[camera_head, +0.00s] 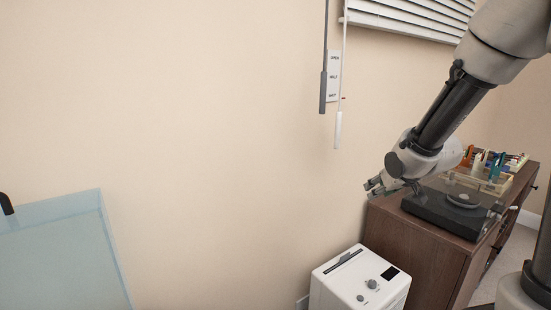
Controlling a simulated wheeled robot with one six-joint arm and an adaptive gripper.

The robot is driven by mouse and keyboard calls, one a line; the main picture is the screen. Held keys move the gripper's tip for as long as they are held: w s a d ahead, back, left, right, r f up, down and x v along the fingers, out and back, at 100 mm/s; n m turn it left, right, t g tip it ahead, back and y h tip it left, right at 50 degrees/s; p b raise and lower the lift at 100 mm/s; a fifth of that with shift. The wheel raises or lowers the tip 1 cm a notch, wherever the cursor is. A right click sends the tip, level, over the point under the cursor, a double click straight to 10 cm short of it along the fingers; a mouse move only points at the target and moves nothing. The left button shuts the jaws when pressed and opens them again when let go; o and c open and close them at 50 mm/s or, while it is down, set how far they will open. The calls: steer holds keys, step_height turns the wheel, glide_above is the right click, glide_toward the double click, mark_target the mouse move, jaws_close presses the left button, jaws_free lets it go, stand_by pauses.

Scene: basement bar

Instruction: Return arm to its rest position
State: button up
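My arm comes down from the upper right, and my gripper (370,187) is at its lower left end, pointing left. It is in front of the beige wall, beside the left end of a brown wooden cabinet (408,237). The fingers are small and seen at an angle, so their opening is unclear. I see no clear object between them.
A turntable-like black device (447,213) with a clear cover sits on the cabinet, close to my gripper. Behind it is a tray of colourful items (495,164). A white machine (358,284) stands below. Blind wands (324,92) hang above. A bluish glass panel (62,255) is at left.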

steer(key=s+d+r+m+g, duration=0.1)
steer(key=s+r, duration=0.2)
steer(key=s, duration=0.6)
steer(key=s+d+r+m+g, duration=0.1)
steer(key=s+d+r+g, duration=0.1)
steer(key=s, duration=0.7)
steer(key=s+d+r+g+h, duration=0.1)
steer(key=s+r, duration=0.3)
steer(key=s, duration=0.6)
steer(key=shift+d+r+m+g, duration=0.2)
steer(key=shift+d+m+g, duration=0.2)
steer(key=shift+d, duration=0.1)
steer(key=shift+s+d, duration=0.1)
